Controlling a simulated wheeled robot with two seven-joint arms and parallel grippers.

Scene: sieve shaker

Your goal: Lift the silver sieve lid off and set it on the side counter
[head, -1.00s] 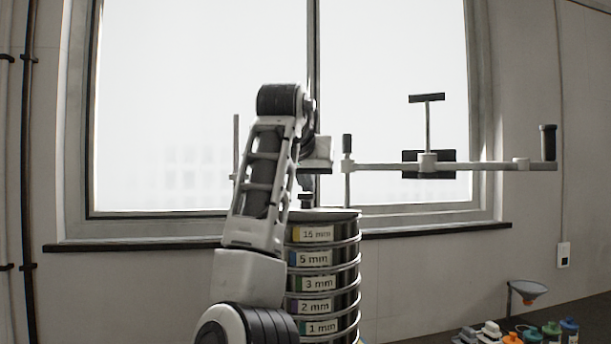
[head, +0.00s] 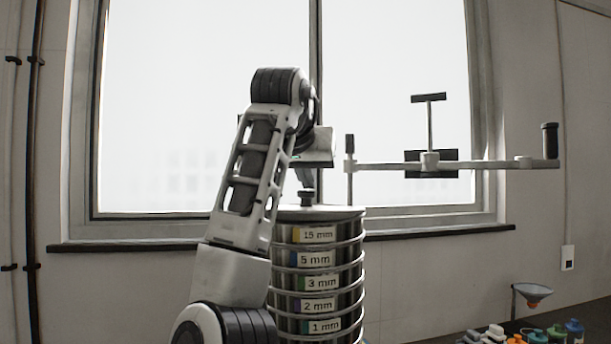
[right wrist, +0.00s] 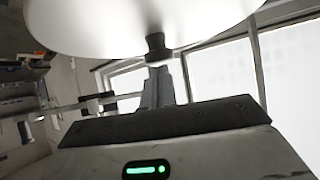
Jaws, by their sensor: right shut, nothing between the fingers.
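The silver sieve lid (head: 330,213) is a flat disc on top of the sieve stack (head: 345,283), with a dark knob (head: 306,198) at its centre. In the right wrist view the lid (right wrist: 95,25) fills the top as a pale disc, and its knob (right wrist: 157,46) points at my fingers. My right gripper (head: 307,184) is over the knob, its fingers pointing down. In the right wrist view the gripper (right wrist: 160,72) is shut and empty with its tips very close to the knob; I cannot tell whether they touch. My left gripper is not in view.
A dark side counter (head: 588,312) at lower right holds several coloured bottles (head: 556,332) and a funnel on a stand (head: 533,293). A horizontal clamp bar (head: 485,165) with upright posts extends right of the stack. A window is behind.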

